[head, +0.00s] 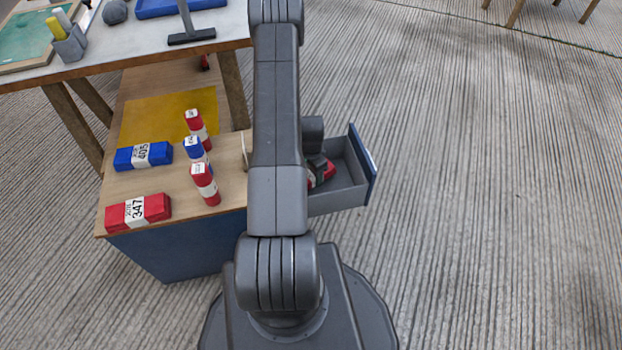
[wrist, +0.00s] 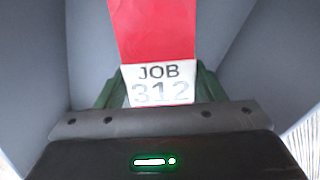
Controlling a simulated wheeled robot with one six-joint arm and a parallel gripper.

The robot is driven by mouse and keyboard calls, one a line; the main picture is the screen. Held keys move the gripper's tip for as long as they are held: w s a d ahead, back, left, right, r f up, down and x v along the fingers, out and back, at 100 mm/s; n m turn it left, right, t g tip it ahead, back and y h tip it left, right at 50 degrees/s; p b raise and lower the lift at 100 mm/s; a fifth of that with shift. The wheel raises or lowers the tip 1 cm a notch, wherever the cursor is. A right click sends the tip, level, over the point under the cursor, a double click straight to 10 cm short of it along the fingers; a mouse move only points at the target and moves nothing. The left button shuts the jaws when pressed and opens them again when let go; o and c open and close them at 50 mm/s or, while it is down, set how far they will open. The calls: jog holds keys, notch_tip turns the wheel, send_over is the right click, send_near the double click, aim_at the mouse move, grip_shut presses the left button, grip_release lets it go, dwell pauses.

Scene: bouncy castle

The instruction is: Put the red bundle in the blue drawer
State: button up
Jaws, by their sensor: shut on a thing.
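The drawer (head: 346,194) stands pulled open from the right side of the low wooden-topped blue cabinet (head: 170,252); its inside is grey and its front panel is blue. My gripper (head: 318,166) reaches down into it, partly hidden by my arm. The gripper is shut on a red bundle (head: 329,173), which is inside the drawer's walls. In the wrist view the red bundle (wrist: 154,30) has a white label reading JOB 312 between the green fingers (wrist: 157,92). I cannot tell whether the bundle touches the drawer floor.
On the cabinet top lie a blue bundle (head: 143,155) and a red bundle labelled 347 (head: 138,213). Several red or blue bundles stand upright near its right edge, including a red one (head: 205,184). A table (head: 120,50) is behind.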

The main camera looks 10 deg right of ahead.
aim_at(312, 178)
jog(key=shift+f, duration=1.4)
jog(key=shift+f+b, duration=0.15)
jog(key=shift+b, duration=0.25)
jog(key=o, duration=1.1)
jog(key=shift+o, duration=0.2)
notch_tip(312, 178, up, 12)
jog(key=p, duration=0.3)
jog(key=shift+r+p, duration=0.2)
jog(key=shift+p, duration=0.1)
